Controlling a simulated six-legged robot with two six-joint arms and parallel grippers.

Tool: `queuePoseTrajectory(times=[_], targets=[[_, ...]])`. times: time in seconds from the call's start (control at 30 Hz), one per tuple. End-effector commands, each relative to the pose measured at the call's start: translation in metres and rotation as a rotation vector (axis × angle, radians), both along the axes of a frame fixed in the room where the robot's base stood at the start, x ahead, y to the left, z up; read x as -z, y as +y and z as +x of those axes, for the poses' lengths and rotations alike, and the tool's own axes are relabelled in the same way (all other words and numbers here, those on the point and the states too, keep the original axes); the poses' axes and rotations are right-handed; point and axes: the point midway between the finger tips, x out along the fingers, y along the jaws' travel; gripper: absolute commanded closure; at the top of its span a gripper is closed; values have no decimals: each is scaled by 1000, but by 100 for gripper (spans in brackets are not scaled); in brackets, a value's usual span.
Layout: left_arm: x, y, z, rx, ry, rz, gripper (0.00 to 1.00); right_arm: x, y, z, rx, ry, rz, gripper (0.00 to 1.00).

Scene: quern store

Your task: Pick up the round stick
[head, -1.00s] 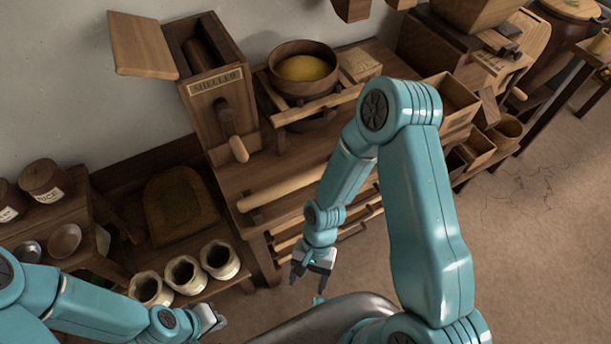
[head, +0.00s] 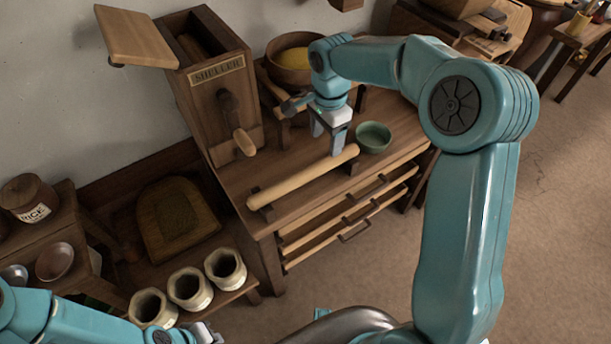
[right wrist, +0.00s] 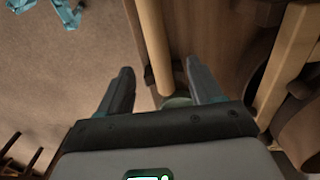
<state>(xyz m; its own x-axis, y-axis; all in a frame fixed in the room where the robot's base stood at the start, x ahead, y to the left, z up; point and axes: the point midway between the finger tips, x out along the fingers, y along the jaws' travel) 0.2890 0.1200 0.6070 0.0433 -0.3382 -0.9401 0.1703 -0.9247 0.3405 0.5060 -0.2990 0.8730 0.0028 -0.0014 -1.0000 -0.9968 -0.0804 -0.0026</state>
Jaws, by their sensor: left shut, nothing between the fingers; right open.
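The round stick (head: 300,180) is a long pale wooden rod lying on short dark rests along the front of the wooden bench. My right gripper (head: 328,145) is open, pointing down over the stick near its right end. In the right wrist view, the stick (right wrist: 151,40) runs between the two spread fingers (right wrist: 160,66). It appears slightly nearer the right finger. I cannot tell whether either finger touches it. My left gripper (head: 207,334) is shut and empty at the bottom left, far from the stick.
A green bowl (head: 373,138) stands on the bench (head: 240,180) close to the stick's right end. The sheller box (head: 215,95) with its handle rises behind the left end. A bowl of yellow grain (head: 290,62) is behind my right gripper. Several pale pots (head: 190,288) stand lower left.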

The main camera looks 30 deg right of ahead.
Motion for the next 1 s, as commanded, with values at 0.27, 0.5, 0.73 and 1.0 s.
queuePoseTrajectory(times=[0.27,0.5,0.73,1.0], targets=[[3,0,0,0,0,0,100,31,0,-1,2,2,0,35],[3,0,0,0,0,0,100,68,-2,-5,2,5,1,35],[4,0,0,0,0,0,100,82,-1,-4,2,0,0,35],[4,0,0,0,0,0,100,81,-1,-4,2,1,0,77]])
